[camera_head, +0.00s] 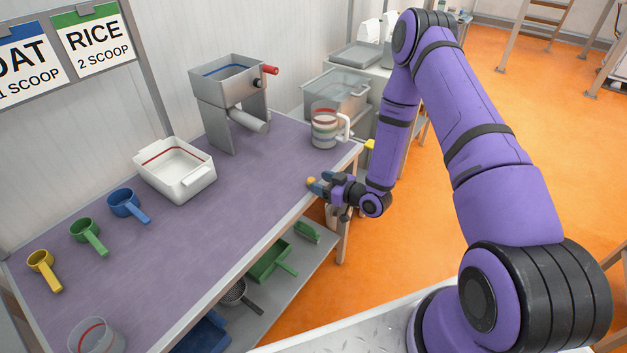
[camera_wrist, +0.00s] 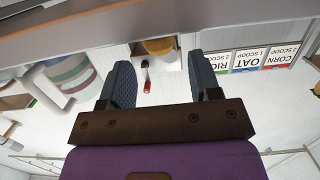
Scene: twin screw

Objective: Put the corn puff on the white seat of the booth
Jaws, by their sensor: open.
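A small tan-yellow piece, apparently the corn puff (camera_head: 311,181), shows at the front edge of the purple-topped table. In the wrist view a tan rounded piece (camera_wrist: 158,46) lies between and a little beyond the fingertips. My gripper (camera_head: 317,188) is low over the table's front edge, its fingers close to the piece. In the wrist view my gripper (camera_wrist: 166,72) is open, with a clear gap on both sides of the piece. I cannot tell whether it touches the table. I cannot make out a booth or a white seat in either view.
The table (camera_head: 250,190) holds a metal hopper with a red knob (camera_head: 270,70), a clear jug (camera_head: 325,128), a white tub (camera_head: 200,185) and yellow, green and blue scoops. Orange floor lies open at right.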

